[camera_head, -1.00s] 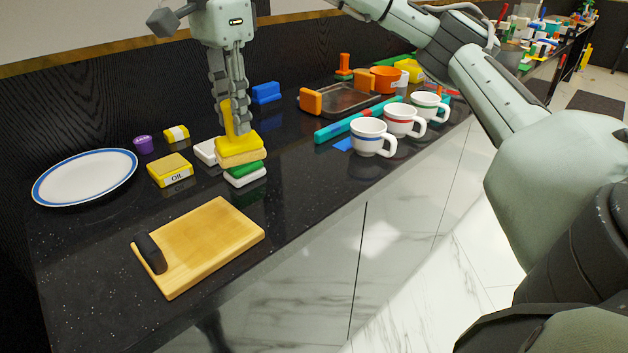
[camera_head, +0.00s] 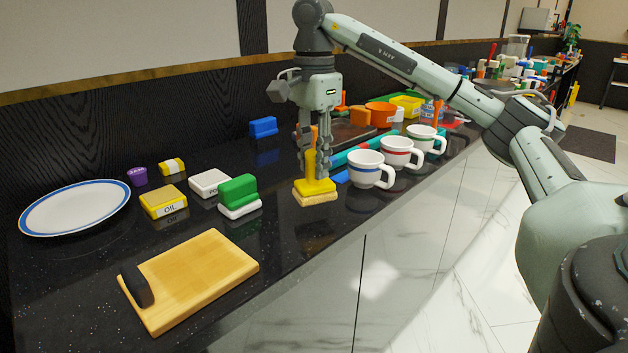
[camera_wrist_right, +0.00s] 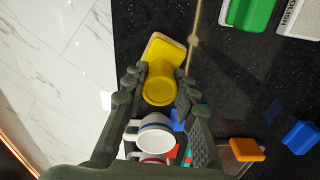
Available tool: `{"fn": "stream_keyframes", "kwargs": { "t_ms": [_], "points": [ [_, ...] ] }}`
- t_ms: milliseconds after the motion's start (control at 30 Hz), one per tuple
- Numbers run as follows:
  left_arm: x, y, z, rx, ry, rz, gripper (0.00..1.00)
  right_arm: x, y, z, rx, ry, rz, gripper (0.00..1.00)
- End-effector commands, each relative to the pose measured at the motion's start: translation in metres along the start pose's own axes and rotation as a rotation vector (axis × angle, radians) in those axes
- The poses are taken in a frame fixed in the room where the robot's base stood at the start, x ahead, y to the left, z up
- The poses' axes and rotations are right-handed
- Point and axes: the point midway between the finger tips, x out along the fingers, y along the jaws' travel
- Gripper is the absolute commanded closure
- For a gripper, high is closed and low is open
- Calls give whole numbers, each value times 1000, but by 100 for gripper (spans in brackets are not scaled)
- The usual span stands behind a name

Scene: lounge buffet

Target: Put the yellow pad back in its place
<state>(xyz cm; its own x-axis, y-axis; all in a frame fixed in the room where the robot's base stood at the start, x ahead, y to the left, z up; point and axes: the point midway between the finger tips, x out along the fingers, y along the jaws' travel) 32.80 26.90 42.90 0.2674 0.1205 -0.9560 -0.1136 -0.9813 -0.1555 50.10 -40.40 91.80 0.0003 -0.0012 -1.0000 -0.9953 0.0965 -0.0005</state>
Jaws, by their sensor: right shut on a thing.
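The yellow pad (camera_head: 315,188) has an upright yellow handle and a paler, tan underside. My right gripper (camera_head: 316,160) points down and is shut on the handle. The pad is upright at the counter's front edge, left of the white mug with a blue band (camera_head: 368,170); I cannot tell whether it touches the counter. In the right wrist view, the yellow pad (camera_wrist_right: 165,50) sits between the fingers of my right gripper (camera_wrist_right: 160,85). A green pad with a white underside (camera_head: 239,193) and a white block (camera_head: 210,183) stand to the left. My left gripper is not in view.
A wooden board (camera_head: 195,275), a blue-rimmed plate (camera_head: 75,207) and a yellow oil box (camera_head: 163,201) are at left. A blue pad (camera_head: 263,127) stands near the back wall. Mugs, a tray and an orange bowl (camera_head: 381,114) lie right. Counter between the green and yellow pads is clear.

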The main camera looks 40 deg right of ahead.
Motion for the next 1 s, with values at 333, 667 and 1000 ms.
{"fn": "stream_keyframes", "kwargs": {
  "t_ms": [333,667,1000],
  "points": [
    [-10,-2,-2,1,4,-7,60,33,0,0,0,1,-1,100],
    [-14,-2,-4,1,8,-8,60,37,0,0,0,1,1,67],
    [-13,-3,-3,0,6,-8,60,36,0,0,0,1,0,52]
  ]
}}
